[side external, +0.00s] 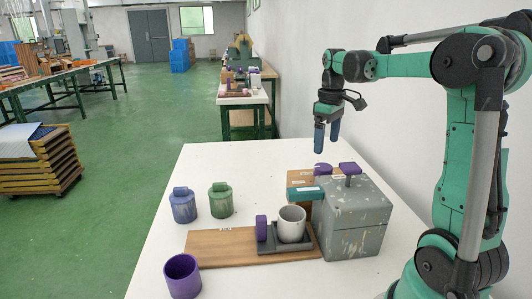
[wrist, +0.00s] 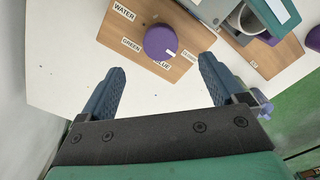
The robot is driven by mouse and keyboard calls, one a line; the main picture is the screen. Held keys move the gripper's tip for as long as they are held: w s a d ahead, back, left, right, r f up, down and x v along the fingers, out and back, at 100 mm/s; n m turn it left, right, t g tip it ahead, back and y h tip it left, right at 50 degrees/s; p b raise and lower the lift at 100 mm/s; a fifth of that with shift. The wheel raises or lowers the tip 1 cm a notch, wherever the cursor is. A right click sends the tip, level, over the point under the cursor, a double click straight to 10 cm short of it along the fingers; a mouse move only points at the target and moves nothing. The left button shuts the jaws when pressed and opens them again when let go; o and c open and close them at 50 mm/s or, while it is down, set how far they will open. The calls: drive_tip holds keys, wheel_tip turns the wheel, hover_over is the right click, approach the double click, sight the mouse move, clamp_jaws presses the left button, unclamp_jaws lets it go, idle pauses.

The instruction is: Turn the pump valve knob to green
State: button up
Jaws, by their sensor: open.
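The round purple knob (wrist: 158,40) sits on a brown wooden panel (wrist: 185,68) in the wrist view. Its white mark is at the lower right, towards the gap between the BLUE label (wrist: 161,63) and a small label I cannot read surely (wrist: 189,57). The GREEN label (wrist: 131,44) is left of the knob, and WATER (wrist: 124,12) is at upper left. In the side view the knob (side external: 322,166) shows partly behind the grey box. My gripper (side external: 326,138) hangs above it, empty, with its blue fingers (wrist: 162,65) apart and not touching the knob.
A grey box (side external: 352,222) with a purple handle (side external: 350,168) stands in front of the panel. A white cup (side external: 291,224) sits on a dark tray (side external: 272,249). Blue (side external: 183,205) and green (side external: 221,200) jars and a purple cup (side external: 183,275) stand left. The table's far left is clear.

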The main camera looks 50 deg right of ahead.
sight(323, 166)
drive_tip(key=shift+f, duration=3.35)
drive_tip(key=c, duration=1.3)
